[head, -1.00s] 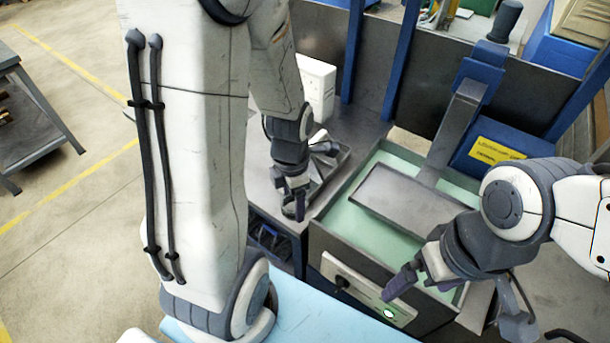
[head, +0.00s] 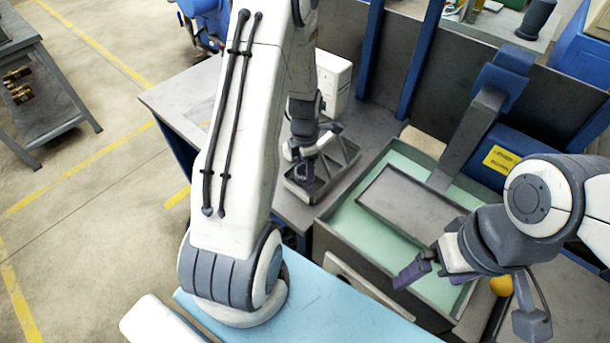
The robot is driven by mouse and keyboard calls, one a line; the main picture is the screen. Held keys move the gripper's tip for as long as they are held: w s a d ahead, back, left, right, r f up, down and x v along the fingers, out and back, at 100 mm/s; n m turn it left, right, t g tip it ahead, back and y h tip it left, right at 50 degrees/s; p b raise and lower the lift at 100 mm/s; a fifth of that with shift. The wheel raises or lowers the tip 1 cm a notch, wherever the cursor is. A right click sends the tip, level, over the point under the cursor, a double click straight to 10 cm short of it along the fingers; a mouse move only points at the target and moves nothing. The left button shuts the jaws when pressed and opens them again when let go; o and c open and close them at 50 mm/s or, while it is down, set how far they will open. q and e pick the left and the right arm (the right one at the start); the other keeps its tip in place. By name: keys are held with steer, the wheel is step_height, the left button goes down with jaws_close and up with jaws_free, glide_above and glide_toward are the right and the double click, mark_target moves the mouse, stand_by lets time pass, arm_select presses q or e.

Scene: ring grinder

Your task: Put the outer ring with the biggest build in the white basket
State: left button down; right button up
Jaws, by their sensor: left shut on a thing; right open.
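My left gripper (head: 304,172) points down at the left part of a grey metal tray with compartments (head: 347,164). It is shut on a small dark thing, seemingly a ring, mostly hidden by the fingers. I cannot tell its size or whether it touches the tray. A white box-like container (head: 336,82) stands behind my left arm, partly hidden; I cannot tell if it is the white basket. My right gripper (head: 422,270) is open and empty above the front edge of the green-lined basin (head: 357,222).
A grey plate on a slanted arm (head: 405,203) lies over the basin. Blue posts (head: 411,65) and a dark panel stand behind. A grey table (head: 180,102) has bare room left of my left arm. A small orange knob (head: 501,285) shows at right.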

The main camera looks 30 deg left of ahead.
arm_select(q)
step_height(320, 180, down, 3)
steer(key=shift+f+p, duration=0.1)
steer(key=shift+p, duration=0.4)
steer(key=shift+f, duration=0.4)
steer(key=shift+f, duration=0.1)
jaws_free()
steer(key=shift+r, duration=0.25)
step_height(320, 180, up, 12)
steer(key=b, duration=0.2)
